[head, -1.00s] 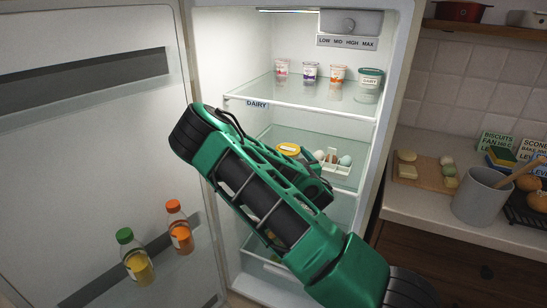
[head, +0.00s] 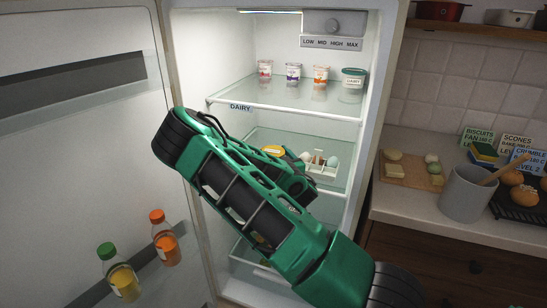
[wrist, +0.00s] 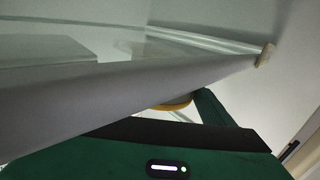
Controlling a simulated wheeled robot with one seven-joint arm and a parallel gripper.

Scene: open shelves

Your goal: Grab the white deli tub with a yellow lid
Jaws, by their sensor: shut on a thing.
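The tub's yellow lid (head: 274,151) shows in the head view at the middle glass shelf of the open fridge, just beyond my arm. In the wrist view a yellow-orange rim of the lid (wrist: 176,104) shows just beyond the dark edge of my gripper. My gripper (head: 291,168) is at the tub and shut on it; its fingertips are mostly hidden. I cannot tell whether the tub touches the shelf.
An egg holder (head: 320,172) stands close right of the lid. Several small pots and a green-lidded tub (head: 353,78) stand on the upper shelf (head: 280,95). The open door (head: 85,140) holds two bottles at left. A counter (head: 400,205) with a grey crock is at right.

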